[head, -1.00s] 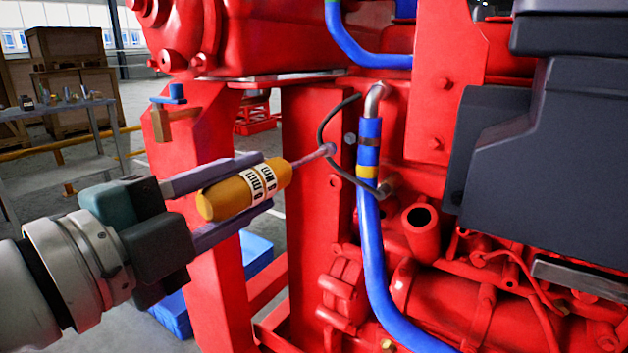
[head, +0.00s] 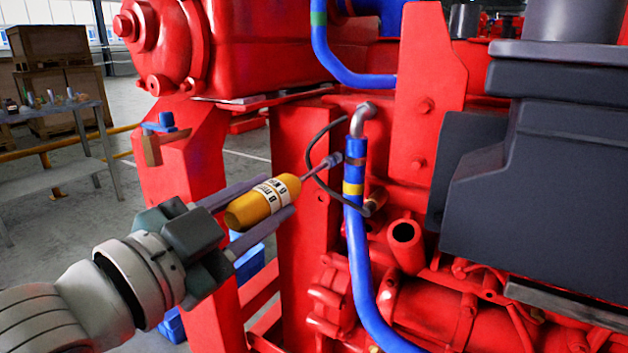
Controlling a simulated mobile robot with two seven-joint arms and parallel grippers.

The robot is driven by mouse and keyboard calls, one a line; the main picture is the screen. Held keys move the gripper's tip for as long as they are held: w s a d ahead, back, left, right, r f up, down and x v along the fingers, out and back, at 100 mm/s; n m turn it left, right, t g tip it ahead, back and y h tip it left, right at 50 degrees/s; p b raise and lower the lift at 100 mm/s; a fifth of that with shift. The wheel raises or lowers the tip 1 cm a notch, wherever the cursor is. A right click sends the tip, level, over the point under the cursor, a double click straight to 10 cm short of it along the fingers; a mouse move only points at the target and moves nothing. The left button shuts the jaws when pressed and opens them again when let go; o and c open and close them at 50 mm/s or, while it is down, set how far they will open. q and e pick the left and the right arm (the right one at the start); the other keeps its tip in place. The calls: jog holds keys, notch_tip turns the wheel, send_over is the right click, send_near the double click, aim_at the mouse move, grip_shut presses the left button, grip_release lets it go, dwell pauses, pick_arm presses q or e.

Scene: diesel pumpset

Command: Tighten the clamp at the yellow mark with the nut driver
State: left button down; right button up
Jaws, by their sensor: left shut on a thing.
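My left gripper (head: 267,208) is shut on the yellow handle of the nut driver (head: 262,203). Its thin shaft points up and right, with the socket (head: 333,161) just left of the upper blue hose end. The blue hose (head: 357,255) runs down from a grey metal elbow pipe (head: 362,118). A dark clamp band (head: 355,159) circles the hose near its top, just above a yellow mark (head: 353,188). The socket is close to the clamp; I cannot tell whether they touch. The clamp's screw is not clear. My right gripper is not in view.
A thin black cable (head: 314,155) loops behind the driver shaft. The red engine (head: 300,60) and a dark grey box (head: 550,170) fill the right. A grey table (head: 60,180) with small items stands behind.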

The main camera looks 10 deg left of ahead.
pick_arm(q)
jog(key=n, duration=0.2)
jog(key=n+p, duration=0.1)
jog(key=n, duration=0.1)
jog(key=n+p, duration=0.1)
jog(key=n, duration=0.1)
jog(key=shift+r, duration=0.35)
jog(key=n, duration=0.3)
jog(key=shift+f+n+p, duration=0.1)
jog(key=shift+n+p, duration=0.2)
jog(key=n, duration=0.5)
jog(key=shift+f, duration=0.2)
jog(key=n, duration=0.5)
jog(key=shift+d, duration=0.1)
jog(key=shift+w+d, duration=0.1)
jog(key=shift+w, duration=0.05)
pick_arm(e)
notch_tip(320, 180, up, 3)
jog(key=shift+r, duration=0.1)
